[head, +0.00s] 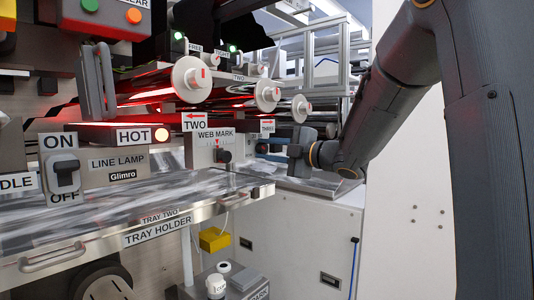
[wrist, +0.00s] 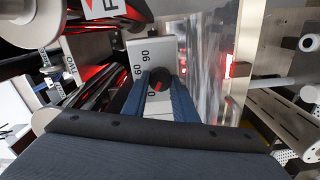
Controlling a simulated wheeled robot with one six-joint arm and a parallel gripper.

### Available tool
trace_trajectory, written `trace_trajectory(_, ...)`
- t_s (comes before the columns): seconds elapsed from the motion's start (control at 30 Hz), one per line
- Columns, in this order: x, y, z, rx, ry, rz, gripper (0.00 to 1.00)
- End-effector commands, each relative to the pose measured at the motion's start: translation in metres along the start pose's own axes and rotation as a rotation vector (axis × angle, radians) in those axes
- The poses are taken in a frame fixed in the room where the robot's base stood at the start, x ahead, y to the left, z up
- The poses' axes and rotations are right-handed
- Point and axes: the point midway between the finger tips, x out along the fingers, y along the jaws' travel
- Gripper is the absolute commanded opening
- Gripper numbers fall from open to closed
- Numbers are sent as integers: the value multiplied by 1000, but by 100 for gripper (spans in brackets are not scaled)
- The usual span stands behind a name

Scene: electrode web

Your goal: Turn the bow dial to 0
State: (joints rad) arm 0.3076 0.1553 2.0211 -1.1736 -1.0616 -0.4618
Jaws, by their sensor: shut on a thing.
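The bow dial's dark round knob (wrist: 159,76) shows in the wrist view on a pale plate (wrist: 136,48) marked 90, 60 and 0. My gripper (wrist: 162,88) has its two blue fingers on either side of the knob, shut on it. The 0 mark is partly hidden by the fingers. A reddish patch shows on the knob, but I cannot tell which number the pointer faces. In the head view my gripper (head: 298,160) is beyond the tray bench at the middle right, and the dial is hidden there.
The WEB MARK panel (head: 204,152) with a black knob stands left of my gripper in the head view. White-capped rollers (head: 192,79) jut out above. The metal tray (head: 160,212) and its holder lie at the front. A white cabinet (head: 300,235) stands below my arm.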

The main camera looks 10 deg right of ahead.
Motion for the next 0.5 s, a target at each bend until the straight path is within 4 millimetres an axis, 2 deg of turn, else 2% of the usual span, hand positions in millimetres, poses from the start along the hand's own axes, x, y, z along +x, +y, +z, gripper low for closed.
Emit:
trace_trajectory(0.33,0,0,1,-3,-3,0,3)
trace_trajectory(0.37,0,0,1,-3,-3,0,31)
trace_trajectory(0.43,0,0,1,-3,-2,0,42)
trace_trajectory(0.5,0,0,0,-3,-1,0,44)
